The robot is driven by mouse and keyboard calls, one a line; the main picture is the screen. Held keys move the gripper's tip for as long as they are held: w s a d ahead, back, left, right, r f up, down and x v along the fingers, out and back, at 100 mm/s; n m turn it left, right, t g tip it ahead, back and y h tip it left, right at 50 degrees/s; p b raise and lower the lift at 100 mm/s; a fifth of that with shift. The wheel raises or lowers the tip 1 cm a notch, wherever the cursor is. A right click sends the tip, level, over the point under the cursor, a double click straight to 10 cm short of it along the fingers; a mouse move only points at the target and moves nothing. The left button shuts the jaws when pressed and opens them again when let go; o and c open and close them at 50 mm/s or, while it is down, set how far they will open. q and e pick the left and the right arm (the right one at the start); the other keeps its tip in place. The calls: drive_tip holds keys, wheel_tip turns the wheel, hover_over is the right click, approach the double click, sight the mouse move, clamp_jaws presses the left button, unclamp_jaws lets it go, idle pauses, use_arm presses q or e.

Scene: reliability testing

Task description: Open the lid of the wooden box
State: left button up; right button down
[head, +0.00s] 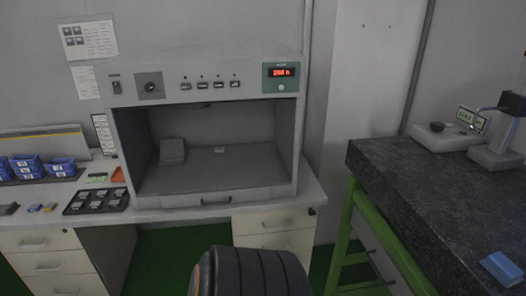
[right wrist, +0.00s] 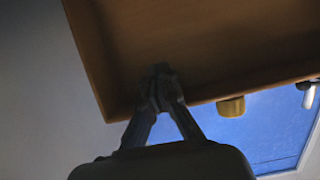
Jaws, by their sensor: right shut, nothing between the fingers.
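In the right wrist view a brown wooden panel with a raised rim (right wrist: 205,45), seemingly part of the wooden box, fills the upper middle. I cannot tell whether it is the lid or the body. A yellow brass-like fitting (right wrist: 231,107) sits at its lower edge. My right gripper (right wrist: 160,78) has its fingers closed together and empty. Its tips overlap the panel's lower left part in the picture; contact is unclear. The wooden box does not show in the head view. My left gripper is not in view.
A blue surface (right wrist: 265,125) lies below the panel, with a shiny fitting (right wrist: 309,94) at right. In the head view, a grey test chamber (head: 210,165) stands open on a white bench. A dark stone-topped table (head: 430,195) with green legs is at right, with a blue object (head: 502,268).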

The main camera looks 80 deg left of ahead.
drive_tip(key=shift+w+r+b, duration=0.2)
drive_tip(key=shift+w+b, duration=0.05)
drive_tip(key=shift+w, duration=0.3)
drive_tip(key=shift+w+r+b, duration=0.15)
drive_tip(key=shift+w+b, duration=0.1)
drive_tip(key=shift+w, duration=0.3)
